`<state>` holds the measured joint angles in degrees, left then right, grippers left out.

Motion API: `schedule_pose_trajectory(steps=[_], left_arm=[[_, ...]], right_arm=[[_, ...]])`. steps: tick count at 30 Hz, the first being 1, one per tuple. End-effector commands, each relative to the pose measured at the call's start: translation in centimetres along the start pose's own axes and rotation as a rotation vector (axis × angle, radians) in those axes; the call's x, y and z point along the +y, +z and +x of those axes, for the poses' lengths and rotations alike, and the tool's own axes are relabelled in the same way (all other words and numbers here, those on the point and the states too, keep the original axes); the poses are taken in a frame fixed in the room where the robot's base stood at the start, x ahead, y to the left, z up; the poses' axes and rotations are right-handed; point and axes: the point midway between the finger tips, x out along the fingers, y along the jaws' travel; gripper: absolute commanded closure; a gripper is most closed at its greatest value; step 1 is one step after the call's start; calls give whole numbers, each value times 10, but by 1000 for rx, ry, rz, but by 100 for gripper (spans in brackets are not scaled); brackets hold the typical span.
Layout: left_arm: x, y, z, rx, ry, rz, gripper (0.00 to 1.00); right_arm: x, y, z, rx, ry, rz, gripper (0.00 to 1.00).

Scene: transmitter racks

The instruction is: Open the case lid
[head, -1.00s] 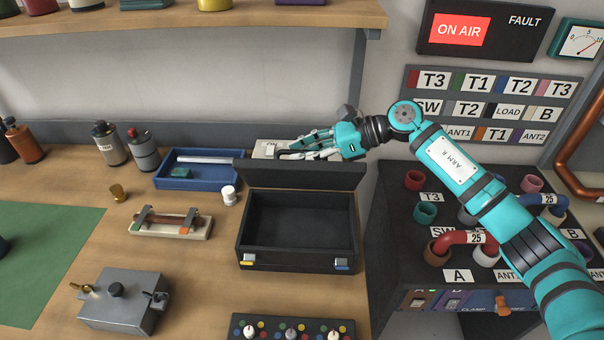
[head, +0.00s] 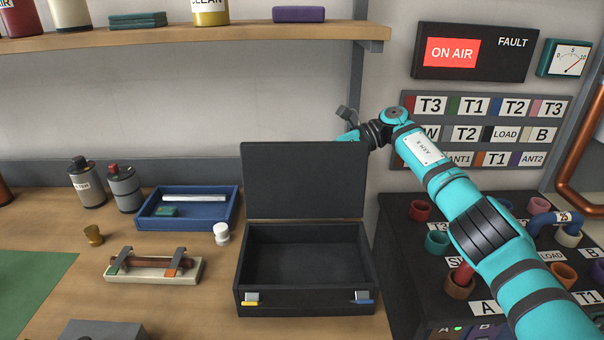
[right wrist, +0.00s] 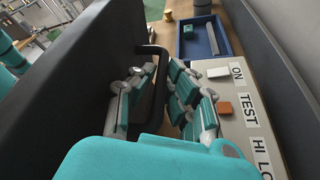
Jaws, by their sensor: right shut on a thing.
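The black case (head: 302,303) stands on the bench with its interior facing up and empty. Its lid (head: 304,180) stands raised at the rear hinge, inner face towards me. My right gripper (right wrist: 152,98) is behind the lid and mostly hidden by it in the head view. In the right wrist view its fingers are shut around a black bar handle (right wrist: 158,80) beside the dark outer face of the lid. Two latches, one with a yellow tab (head: 250,301) and one with a blue tab (head: 362,299), hang at the case front. My left gripper is not in view.
A blue tray (head: 187,222) and a white knob-like piece (head: 221,233) are left of the case. A labelled switch box (right wrist: 228,118) sits close behind the lid. A dark panel with coloured sockets (head: 410,258) stands at the right. A shelf (head: 200,40) runs above.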

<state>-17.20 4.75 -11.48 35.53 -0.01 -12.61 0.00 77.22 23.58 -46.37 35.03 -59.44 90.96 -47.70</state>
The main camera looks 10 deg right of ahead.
Motion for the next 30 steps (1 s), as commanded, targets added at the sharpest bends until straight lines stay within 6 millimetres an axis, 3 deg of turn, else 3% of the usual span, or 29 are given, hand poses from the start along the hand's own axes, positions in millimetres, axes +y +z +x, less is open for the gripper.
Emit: schedule_pose_trajectory(steps=[17, 18, 19, 30], left_arm=[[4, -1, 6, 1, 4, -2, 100], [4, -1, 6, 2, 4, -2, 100], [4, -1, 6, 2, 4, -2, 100], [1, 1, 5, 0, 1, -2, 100]], right_arm=[[-5, -4, 0, 5, -2, 3, 100], [-5, -4, 0, 6, -2, 3, 84], [-5, -4, 0, 5, -2, 3, 81], [-1, 3, -3, 3, -1, 0, 79]])
